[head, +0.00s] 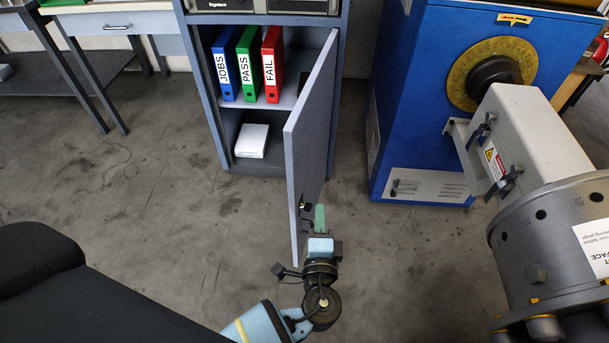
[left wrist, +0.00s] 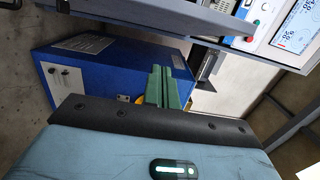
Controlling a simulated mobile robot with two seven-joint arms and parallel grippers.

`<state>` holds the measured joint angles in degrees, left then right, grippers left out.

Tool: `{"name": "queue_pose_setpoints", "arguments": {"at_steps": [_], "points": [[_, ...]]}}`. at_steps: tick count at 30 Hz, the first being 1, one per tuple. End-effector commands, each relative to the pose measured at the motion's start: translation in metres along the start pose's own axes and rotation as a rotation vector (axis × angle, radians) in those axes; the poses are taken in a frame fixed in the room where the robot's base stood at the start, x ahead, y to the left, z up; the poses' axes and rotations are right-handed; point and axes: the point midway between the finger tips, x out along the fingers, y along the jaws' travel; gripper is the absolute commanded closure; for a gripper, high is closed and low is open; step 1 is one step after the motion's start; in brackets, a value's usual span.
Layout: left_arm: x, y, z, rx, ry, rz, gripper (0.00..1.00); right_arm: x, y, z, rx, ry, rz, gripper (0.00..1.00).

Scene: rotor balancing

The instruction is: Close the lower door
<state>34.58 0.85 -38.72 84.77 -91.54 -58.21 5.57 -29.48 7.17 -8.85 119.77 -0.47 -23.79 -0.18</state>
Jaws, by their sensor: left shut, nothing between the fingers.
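The lower door (head: 312,135) is a grey-blue panel on the cabinet (head: 203,90). It stands wide open, hinged at the cabinet's right side, its free edge toward me. A small dark lock or handle (head: 305,205) sits low near that free edge. My left gripper (head: 320,215) has green fingers and is just right of the door's free edge, beside the lock. Its fingers are shut and empty; they also show in the left wrist view (left wrist: 163,88). I cannot tell whether they touch the door. My right gripper is not in view.
Blue, green and red binders (head: 249,65) stand on the cabinet's shelf, with a white box (head: 252,140) below. A blue machine (head: 425,110) with a yellow dial and a large grey rotor part (head: 560,245) are at right. Bare floor lies left of the door.

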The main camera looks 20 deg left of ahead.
Motion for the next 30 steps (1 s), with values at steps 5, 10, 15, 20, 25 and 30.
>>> {"name": "queue_pose_setpoints", "arguments": {"at_steps": [5,10,15,20,25,30], "points": [[0.003,-0.001,0.000,0.000,0.000,-0.002,1.00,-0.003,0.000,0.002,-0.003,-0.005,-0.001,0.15],[0.020,-0.002,0.000,0.000,-0.002,-0.002,1.00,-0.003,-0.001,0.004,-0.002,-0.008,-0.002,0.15],[0.051,-0.002,0.000,0.001,-0.002,-0.002,1.00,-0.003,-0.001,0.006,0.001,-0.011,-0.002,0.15],[0.081,-0.001,0.001,0.001,-0.002,-0.001,1.00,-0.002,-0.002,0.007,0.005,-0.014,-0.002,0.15],[0.103,0.000,0.009,0.004,-0.003,0.001,1.00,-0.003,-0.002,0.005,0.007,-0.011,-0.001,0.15],[0.108,-0.002,0.029,0.001,-0.001,0.000,1.00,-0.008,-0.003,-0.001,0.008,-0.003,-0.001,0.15]]}}
